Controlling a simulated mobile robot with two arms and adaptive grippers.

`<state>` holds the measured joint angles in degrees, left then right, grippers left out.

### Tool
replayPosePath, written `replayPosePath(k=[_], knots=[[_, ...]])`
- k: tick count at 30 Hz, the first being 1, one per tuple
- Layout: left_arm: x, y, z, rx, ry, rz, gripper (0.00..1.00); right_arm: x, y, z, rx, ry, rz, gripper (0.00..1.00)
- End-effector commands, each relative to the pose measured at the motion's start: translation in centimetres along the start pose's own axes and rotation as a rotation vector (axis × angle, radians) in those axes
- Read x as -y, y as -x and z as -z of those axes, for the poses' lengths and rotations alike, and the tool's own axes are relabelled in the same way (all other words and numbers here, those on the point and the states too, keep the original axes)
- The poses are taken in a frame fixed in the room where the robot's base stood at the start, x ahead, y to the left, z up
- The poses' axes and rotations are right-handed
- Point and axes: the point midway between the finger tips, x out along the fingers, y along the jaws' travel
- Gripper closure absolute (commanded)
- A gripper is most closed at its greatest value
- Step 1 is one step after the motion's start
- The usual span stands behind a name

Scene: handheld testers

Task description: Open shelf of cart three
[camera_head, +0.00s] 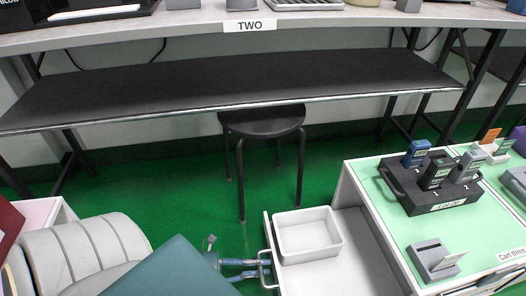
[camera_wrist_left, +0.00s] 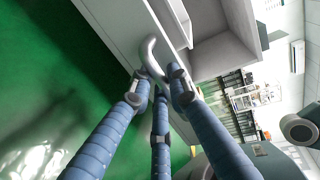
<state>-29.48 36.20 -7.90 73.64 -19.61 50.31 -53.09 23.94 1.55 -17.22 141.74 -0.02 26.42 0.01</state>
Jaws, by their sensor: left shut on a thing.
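Cart three (camera_head: 452,240), with a green top and a "Cart three" label, stands at the right. Its white shelf (camera_head: 352,262) is a drawer that sticks out to the left, open, with a pale tray (camera_head: 307,234) inside. A metal handle (camera_head: 266,262) is on the drawer's front; it also shows in the left wrist view (camera_wrist_left: 150,50). My left gripper (camera_head: 258,270) is shut on the handle, its blue fingers around it in the left wrist view (camera_wrist_left: 160,78). My right gripper is not in view.
A black stool (camera_head: 262,121) stands on the green floor behind the drawer. A long bench marked "TWO" (camera_head: 250,25) with a dark lower shelf (camera_head: 230,85) runs along the back. A dark rack (camera_head: 445,182) with handheld testers and a grey cradle (camera_head: 434,260) sit on the cart.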

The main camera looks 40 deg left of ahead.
Motion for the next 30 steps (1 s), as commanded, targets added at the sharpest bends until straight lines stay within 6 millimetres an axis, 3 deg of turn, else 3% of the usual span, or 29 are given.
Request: replayPosePath(k=[5, 6, 8, 20, 30], knots=[[0.2, -0.1, 0.0, -0.002, 0.000, 0.005, 1.00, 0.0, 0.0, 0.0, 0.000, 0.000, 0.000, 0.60], [0.2, -0.1, 0.0, -0.002, 0.000, 0.005, 0.79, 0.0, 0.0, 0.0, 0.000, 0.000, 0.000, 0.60], [0.2, -0.1, 0.0, -0.002, 0.000, 0.005, 0.67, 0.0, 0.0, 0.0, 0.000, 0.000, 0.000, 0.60], [0.0, 0.7, 0.0, 0.000, 0.000, 0.000, 0.67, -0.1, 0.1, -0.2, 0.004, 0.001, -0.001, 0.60], [-0.1, 7.3, 0.0, 0.000, 0.001, -0.003, 0.67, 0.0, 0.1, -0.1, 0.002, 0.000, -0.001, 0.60]])
